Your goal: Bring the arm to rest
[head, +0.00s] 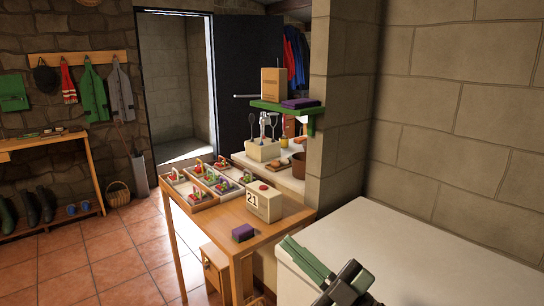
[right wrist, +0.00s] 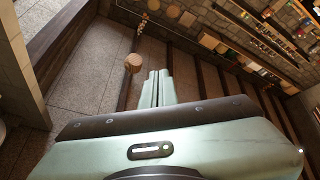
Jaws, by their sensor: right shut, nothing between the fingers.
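My right gripper (head: 305,258) shows at the bottom of the head view, a pale green pair of fingers in front of a white-topped surface (head: 420,255). In the right wrist view its two fingers (right wrist: 158,88) lie side by side, shut with nothing between them. No object touches it in either view. My left gripper is in neither view.
A block wall (head: 460,110) stands at the right. A doorway (head: 178,85) and open tiled floor (head: 100,255) lie to the left.

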